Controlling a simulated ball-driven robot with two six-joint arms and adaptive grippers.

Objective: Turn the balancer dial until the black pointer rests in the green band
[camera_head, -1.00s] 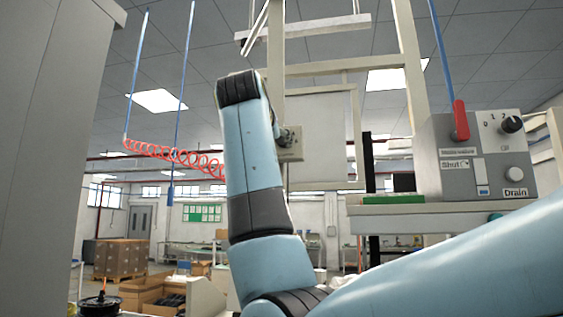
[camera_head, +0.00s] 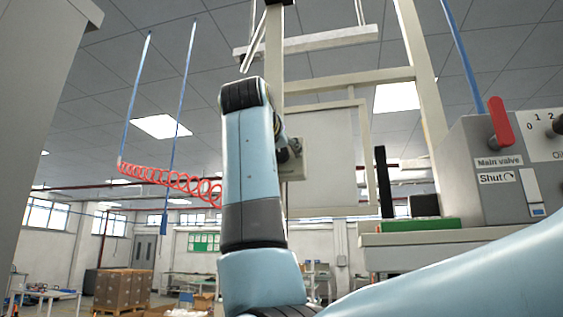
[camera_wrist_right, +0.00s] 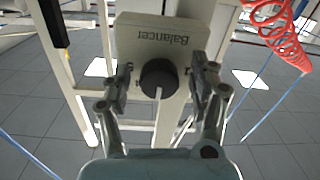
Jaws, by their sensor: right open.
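The balancer box (camera_wrist_right: 160,38) is a pale box with the word "Balancer", upside down in the right wrist view. Its round black dial (camera_wrist_right: 158,76) carries a white line pointing down in that picture. My right gripper (camera_wrist_right: 160,88) is open, with one finger on each side of the dial and a visible gap to both. In the head view the balancer box (camera_head: 293,168) shows partly behind my blue arm, and my right gripper (camera_head: 289,150) is mostly hidden there. I make out no black pointer or green band. My left gripper is not in view.
A grey panel (camera_head: 488,205) with a red main valve handle (camera_head: 501,121) and "Shut" label stands at right on a bench. A red coiled hose (camera_head: 170,180) hangs at left. Pale frame posts (camera_head: 420,80) surround the balancer. A grey cabinet (camera_head: 30,100) blocks the far left.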

